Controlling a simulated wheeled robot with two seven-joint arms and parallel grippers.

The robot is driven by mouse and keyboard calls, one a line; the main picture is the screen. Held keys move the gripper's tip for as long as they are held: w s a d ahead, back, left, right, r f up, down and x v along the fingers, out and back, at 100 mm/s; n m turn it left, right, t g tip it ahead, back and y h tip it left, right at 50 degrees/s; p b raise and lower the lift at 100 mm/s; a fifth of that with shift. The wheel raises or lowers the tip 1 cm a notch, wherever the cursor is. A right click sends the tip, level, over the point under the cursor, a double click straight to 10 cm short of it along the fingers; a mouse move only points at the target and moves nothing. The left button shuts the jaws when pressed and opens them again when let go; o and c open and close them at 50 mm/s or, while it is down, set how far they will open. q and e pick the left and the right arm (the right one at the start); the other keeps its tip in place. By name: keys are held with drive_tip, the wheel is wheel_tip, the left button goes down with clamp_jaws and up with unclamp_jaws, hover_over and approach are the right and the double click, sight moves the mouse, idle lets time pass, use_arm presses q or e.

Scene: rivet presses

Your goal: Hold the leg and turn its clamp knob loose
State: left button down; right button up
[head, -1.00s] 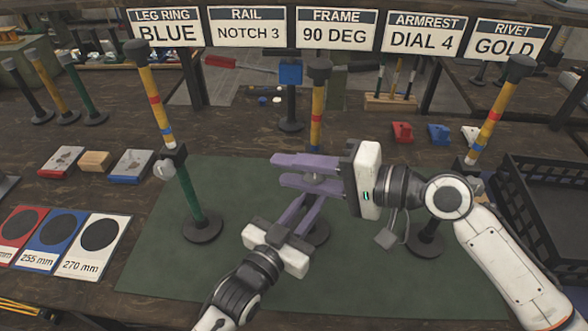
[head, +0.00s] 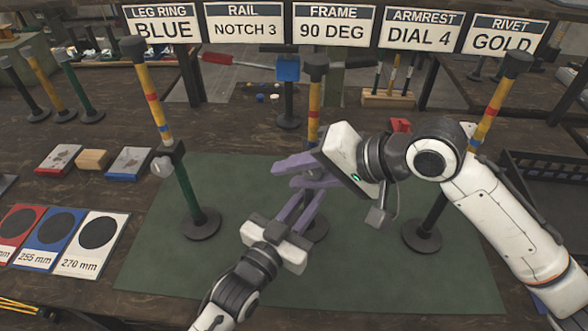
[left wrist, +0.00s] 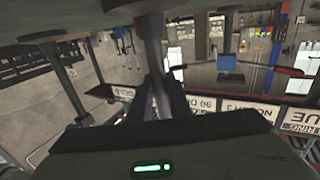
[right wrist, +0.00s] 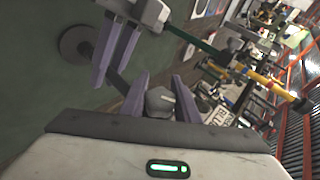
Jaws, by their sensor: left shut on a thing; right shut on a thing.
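The middle leg (head: 313,125) stands upright on the green mat, with a yellow upper tube, dark cap and round dark base. My left gripper (head: 308,197) is shut on its lower tube; the tube also shows between those fingers in the left wrist view (left wrist: 151,50). My right gripper (head: 284,176) reaches in from the right, tilted, at clamp height. In the right wrist view its purple fingers are on either side of the grey clamp knob (right wrist: 160,101), shut on it. In the head view the clamp is mostly hidden behind the right gripper.
A left leg (head: 185,185) and a right leg (head: 487,125) stand on the green mat (head: 240,280) either side. A black crate (head: 545,165) is at the right. Colored blocks and size cards (head: 92,240) lie left.

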drive_tip(key=shift+f+h, duration=0.1)
drive_tip(key=shift+h, duration=0.5)
drive_tip(key=shift+d, duration=0.1)
drive_tip(key=o, duration=1.1)
drive_tip(key=shift+c, duration=0.2)
drive_tip(key=shift+d, duration=0.1)
drive_tip(key=v, duration=1.1)
drive_tip(key=shift+s+d+r, duration=0.2)
drive_tip(key=shift+r, duration=0.1)
